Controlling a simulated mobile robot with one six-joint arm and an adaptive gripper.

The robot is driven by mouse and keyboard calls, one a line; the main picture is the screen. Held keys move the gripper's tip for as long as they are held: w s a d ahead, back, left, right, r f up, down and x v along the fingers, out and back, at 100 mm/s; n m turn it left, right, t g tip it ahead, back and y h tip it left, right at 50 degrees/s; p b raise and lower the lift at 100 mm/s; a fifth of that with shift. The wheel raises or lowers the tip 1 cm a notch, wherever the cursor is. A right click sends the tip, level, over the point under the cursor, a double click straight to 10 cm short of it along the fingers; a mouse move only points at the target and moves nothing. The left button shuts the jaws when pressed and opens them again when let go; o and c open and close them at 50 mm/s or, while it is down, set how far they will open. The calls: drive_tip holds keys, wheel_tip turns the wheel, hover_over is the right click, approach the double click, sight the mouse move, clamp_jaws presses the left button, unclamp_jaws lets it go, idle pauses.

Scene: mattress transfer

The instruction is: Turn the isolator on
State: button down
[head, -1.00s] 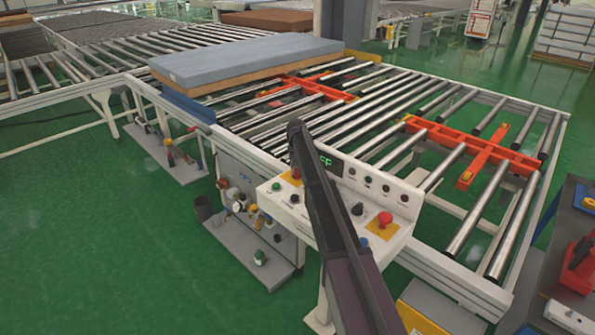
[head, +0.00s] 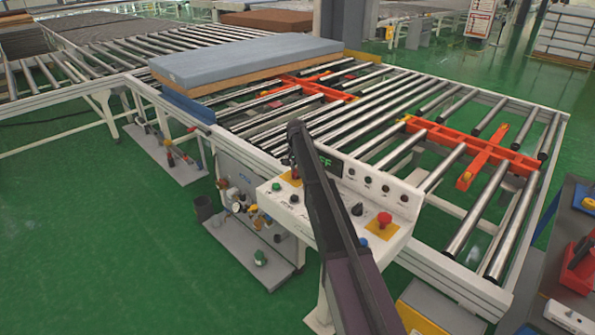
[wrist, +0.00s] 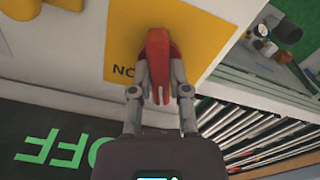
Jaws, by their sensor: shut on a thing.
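The isolator's red handle (wrist: 157,52) stands on a yellow plate (wrist: 120,45) on the white panel in the wrist view. My gripper (wrist: 160,84) is shut on this handle, with one finger on each side. In the head view my dark arm hides the handle and gripper; part of the yellow plate (head: 291,178) shows beside the arm. The panel's display (wrist: 65,150) shows green letters reading OFF, upside down in the wrist view. In the head view my arm covers part of the display (head: 325,162).
The white console (head: 395,236) also carries a red emergency button (head: 384,219), a black knob (head: 357,209) and small buttons. A roller conveyor (head: 400,125) lies behind it, with a blue-grey mattress (head: 245,65) at its far left. Green floor is open at left.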

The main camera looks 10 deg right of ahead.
drive_tip(key=m, duration=1.3)
drive_tip(key=shift+a, duration=0.1)
drive_tip(key=shift+w+m, duration=0.1)
drive_tip(key=shift+m, duration=0.3)
drive_tip(key=c, duration=0.6)
unclamp_jaws()
drive_tip(key=shift+r, duration=0.1)
